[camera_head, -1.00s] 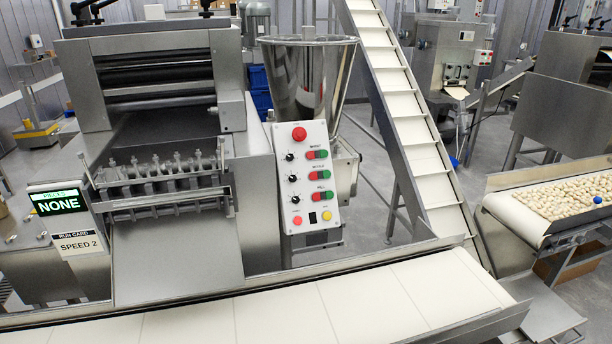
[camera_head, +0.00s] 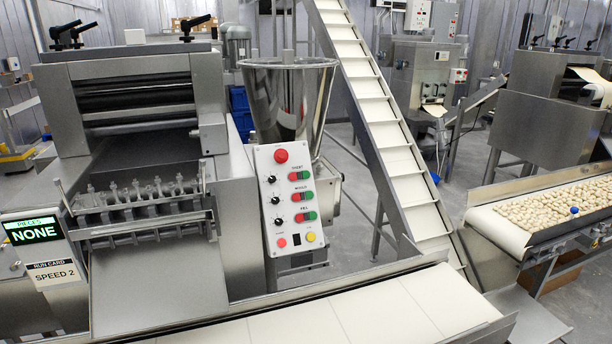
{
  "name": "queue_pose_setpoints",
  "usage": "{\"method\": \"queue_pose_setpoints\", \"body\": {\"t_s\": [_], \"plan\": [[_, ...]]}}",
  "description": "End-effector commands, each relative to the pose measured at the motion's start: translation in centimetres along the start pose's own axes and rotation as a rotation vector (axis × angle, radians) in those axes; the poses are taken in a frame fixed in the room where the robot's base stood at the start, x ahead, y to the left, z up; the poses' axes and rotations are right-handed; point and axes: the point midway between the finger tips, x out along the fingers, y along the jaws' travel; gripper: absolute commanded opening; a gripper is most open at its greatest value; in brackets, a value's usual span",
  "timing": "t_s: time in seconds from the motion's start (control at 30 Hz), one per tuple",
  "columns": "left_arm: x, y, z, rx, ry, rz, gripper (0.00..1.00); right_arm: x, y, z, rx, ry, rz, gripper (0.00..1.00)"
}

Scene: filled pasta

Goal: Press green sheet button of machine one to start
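The sheet machine (camera_head: 160,95) with its rollers stands at the left. Its white control panel (camera_head: 271,214) is tilted and faces me near the middle. The panel has a big red button (camera_head: 281,156) at the top and three labelled rows of paired red and green buttons. The top row appears to read SHEET, and its green button (camera_head: 304,174) is on the right of its pair. Black knobs are left of the rows. Neither gripper shows in the head view, and nothing covers the panel.
A display (camera_head: 35,230) reads PIECES NONE, above a run card (camera_head: 55,274) reading SPEED 2. A white conveyor (camera_head: 375,311) crosses the front. A steel hopper (camera_head: 288,95) and an inclined conveyor (camera_head: 385,135) stand behind the panel. A belt of pasta pieces (camera_head: 555,208) is at right.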

Motion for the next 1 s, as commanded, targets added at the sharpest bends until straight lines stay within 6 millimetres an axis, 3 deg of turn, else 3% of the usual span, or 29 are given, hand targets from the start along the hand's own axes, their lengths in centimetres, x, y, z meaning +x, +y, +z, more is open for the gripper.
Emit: {"method": "queue_pose_setpoints", "body": {"t_s": [0.23,1.0], "plan": [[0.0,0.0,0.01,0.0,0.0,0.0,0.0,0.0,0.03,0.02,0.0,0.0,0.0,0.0],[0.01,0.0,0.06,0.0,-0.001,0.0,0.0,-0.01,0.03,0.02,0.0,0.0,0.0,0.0]]}}
